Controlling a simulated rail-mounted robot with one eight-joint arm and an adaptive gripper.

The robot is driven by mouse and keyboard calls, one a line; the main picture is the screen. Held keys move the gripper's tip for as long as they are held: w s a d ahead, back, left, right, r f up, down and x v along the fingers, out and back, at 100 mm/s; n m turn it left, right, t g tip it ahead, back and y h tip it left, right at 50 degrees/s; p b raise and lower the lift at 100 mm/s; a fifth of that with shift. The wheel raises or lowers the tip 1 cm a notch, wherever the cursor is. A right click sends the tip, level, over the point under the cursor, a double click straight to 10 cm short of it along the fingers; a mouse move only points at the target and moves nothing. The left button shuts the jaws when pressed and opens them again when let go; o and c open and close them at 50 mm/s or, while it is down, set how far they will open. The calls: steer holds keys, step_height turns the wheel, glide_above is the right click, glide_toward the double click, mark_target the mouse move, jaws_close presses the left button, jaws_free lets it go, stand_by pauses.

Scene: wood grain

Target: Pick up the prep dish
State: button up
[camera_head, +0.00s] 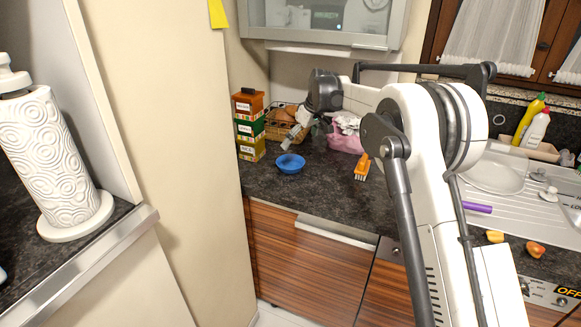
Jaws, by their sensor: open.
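A small blue bowl (290,163), the only thing here that looks like a prep dish, sits upright on the dark speckled counter near its left end. My gripper (289,143) is open and empty. It hangs just above and behind the bowl in this view, with its fingers pointing down and left. I see no contact between the fingers and the bowl. The gap between them is hard to judge from this angle.
Stacked boxes (249,127) stand left of the bowl, with a wire basket (281,122) behind. A pink container (344,141) and an orange brush (362,167) are to the right. The front counter strip is clear. A wall cabinet (320,22) hangs above.

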glide_toward(289, 166)
steer(key=shift+w+a+f, duration=0.3)
steer(key=shift+w+f, duration=0.3)
steer(key=shift+f, duration=0.25)
steer(key=shift+s+p+x, duration=0.15)
steer(key=shift+p+x, duration=0.05)
steer(key=shift+x, duration=1.25)
steer(key=shift+s+p+x, duration=0.1)
steer(key=shift+p+x, duration=0.05)
steer(key=shift+x, duration=1.25)
steer(key=c, duration=1.2)
